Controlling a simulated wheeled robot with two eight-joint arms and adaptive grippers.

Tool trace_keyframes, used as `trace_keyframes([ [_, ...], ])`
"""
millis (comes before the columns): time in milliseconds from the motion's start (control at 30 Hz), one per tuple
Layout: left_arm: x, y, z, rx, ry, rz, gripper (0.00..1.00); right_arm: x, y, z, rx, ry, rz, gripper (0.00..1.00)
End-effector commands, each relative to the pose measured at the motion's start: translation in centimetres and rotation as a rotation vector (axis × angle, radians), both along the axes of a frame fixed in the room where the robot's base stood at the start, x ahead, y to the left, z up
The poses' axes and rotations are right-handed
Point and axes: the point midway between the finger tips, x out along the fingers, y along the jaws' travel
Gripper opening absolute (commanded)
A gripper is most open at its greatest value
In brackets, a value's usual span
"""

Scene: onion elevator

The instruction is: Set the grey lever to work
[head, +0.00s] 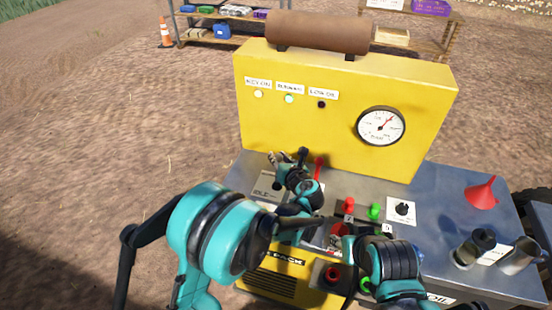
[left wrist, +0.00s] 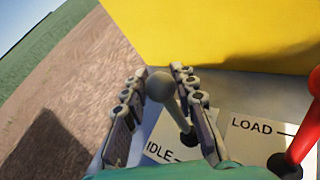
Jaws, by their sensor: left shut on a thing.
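The grey lever (left wrist: 170,100) with a round knob rises from a dark base beside the plate marked IDLE (left wrist: 158,153) in the left wrist view. It leans up and to the left there. My left gripper (left wrist: 157,92) has its fingers on both sides of the lever, just below and around the knob, and is shut on it. In the head view my left gripper (head: 287,159) is at the rear left of the console top, and the lever is hard to make out there. My right gripper (head: 345,243) is low over the console front, its fingers partly hidden.
A red lever (left wrist: 301,145) stands close to the right, by the plate marked LOAD (left wrist: 252,128). The yellow panel (head: 300,75) with a gauge (head: 380,126) rises behind. Red and green buttons, a red funnel (head: 482,190) and metal cups stand to the right.

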Motion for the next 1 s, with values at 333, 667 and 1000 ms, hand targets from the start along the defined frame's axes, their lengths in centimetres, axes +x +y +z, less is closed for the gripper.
trace_keyframes([
  [333,2.3,-0.8,-0.5,0.034,0.099,-0.001,0.00,0.0,0.0,0.4,0.000,0.000,0.000,0.40],
  [667,2.9,-1.0,-0.7,0.033,0.098,-0.002,0.00,0.0,0.0,0.3,0.000,0.000,0.000,0.40],
  [1000,2.9,-1.0,-0.7,0.032,0.096,-0.003,0.39,0.0,0.0,0.4,0.000,0.000,0.000,0.40],
])
